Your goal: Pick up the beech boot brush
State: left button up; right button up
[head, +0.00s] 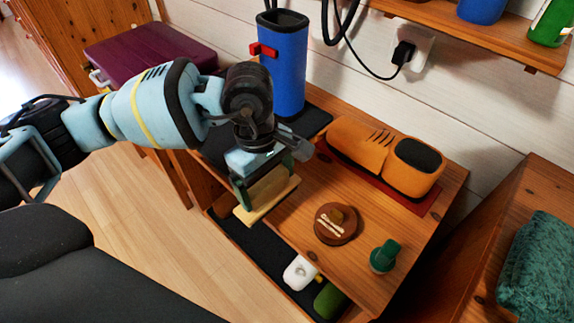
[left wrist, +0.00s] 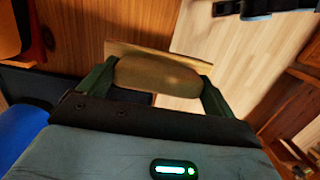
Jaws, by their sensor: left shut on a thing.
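The beech boot brush (head: 267,199) is a pale wooden block with a flat, wider board on one side. My left gripper (head: 262,180) is shut on it, reaching down from above at the front left edge of the wooden bench. In the left wrist view the brush (left wrist: 156,76) sits between the two dark green fingers of the gripper (left wrist: 155,88), one at each end of it. Wooden floor shows beyond the brush there. The head view does not clearly show how far the brush is above the surface below. My right gripper is not in view.
On the bench (head: 350,265) are an orange case (head: 385,158) on a red mat, a round brown dish (head: 335,224) and a green stopper-like item (head: 384,256). A tall blue cylinder (head: 283,65) stands behind the gripper. A lower dark shelf (head: 245,238) holds white and green items.

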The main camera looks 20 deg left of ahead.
aim_at(241, 218)
pick_arm(q)
jog(key=s+a, duration=0.2)
jog(key=s, duration=0.6)
jog(key=shift+a+r, duration=0.4)
jog(key=o, duration=0.5)
jog(key=c, duration=0.3)
jog(key=shift+w+r+m, duration=0.2)
jog(key=shift+w+m, duration=0.4)
jog(key=shift+m, duration=0.3)
jog(key=shift+c, duration=0.3)
jog(key=w+m, duration=0.1)
jog(key=m, duration=0.1)
jog(key=w+r+m, duration=0.1)
jog(key=m, duration=0.2)
jog(key=w+r+m+y, duration=0.1)
jog(key=w+m, duration=0.1)
jog(key=m, duration=0.1)
jog(key=shift+a+r+g, duration=0.1)
jog(key=shift+r+g, duration=0.05)
jog(key=shift+g, duration=0.15)
jog(key=m, duration=0.2)
jog(key=w+r+m, duration=0.1)
jog(key=m, duration=0.1)
jog(key=shift+w+r, duration=0.1)
jog(key=shift+w, duration=0.05)
